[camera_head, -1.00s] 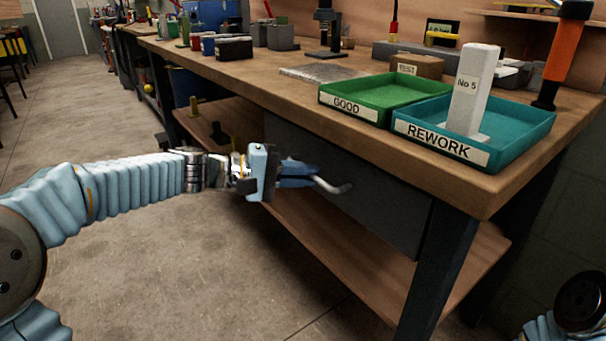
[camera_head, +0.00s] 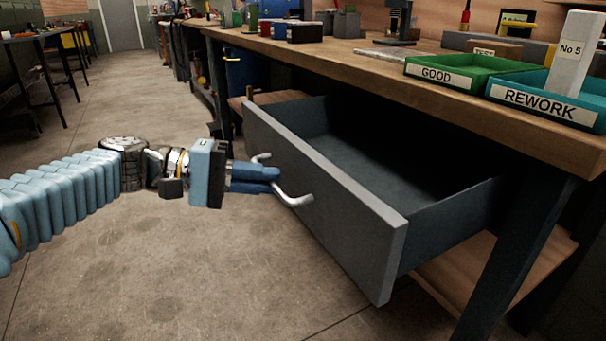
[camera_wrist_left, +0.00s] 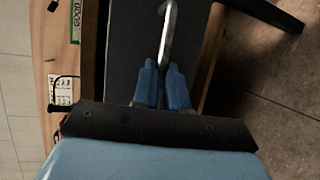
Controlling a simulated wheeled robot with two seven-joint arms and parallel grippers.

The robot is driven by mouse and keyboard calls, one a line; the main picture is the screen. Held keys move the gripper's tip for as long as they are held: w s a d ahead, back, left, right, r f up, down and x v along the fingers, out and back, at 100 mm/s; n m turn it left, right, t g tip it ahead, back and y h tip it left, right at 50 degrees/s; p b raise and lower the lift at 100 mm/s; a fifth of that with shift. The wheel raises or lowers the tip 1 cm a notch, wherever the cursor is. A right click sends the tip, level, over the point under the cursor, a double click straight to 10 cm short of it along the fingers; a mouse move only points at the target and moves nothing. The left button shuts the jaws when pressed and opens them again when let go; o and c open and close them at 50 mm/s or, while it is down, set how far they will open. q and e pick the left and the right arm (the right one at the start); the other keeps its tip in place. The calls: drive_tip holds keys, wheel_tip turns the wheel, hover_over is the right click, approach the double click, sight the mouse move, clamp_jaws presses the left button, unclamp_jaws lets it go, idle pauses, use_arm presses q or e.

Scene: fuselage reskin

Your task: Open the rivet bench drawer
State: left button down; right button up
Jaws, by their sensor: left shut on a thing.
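The grey rivet bench drawer (camera_head: 350,215) is pulled well out from under the wooden bench top (camera_head: 330,72). Its inside looks dark and I see nothing in it. A pale bar handle (camera_head: 297,200) is on its front panel. My left gripper (camera_head: 277,180) is shut on this handle, with its blue fingers around the bar. In the left wrist view the handle (camera_wrist_left: 168,30) runs up from between the blue fingers (camera_wrist_left: 166,88), with the grey drawer front behind it. My right gripper is not in view.
On the bench top are a green GOOD tray (camera_head: 424,72), a teal REWORK tray (camera_head: 530,97) and a white No 5 block (camera_head: 572,52). A dark bench leg (camera_head: 517,255) stands right of the drawer.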

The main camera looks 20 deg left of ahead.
use_arm(q)
drive_tip(key=shift+s+a, duration=0.85)
drive_tip(key=shift+s, duration=0.2)
drive_tip(key=shift+s+a, duration=0.8)
drive_tip(key=shift+s, duration=0.25)
drive_tip(key=c, duration=1.2)
unclamp_jaws()
drive_tip(key=p+v, duration=0.1)
drive_tip(key=v, duration=1.2)
drive_tip(key=shift+s+a+p, duration=0.15)
drive_tip(key=shift+a+p, duration=0.15)
drive_tip(key=shift+a, duration=0.1)
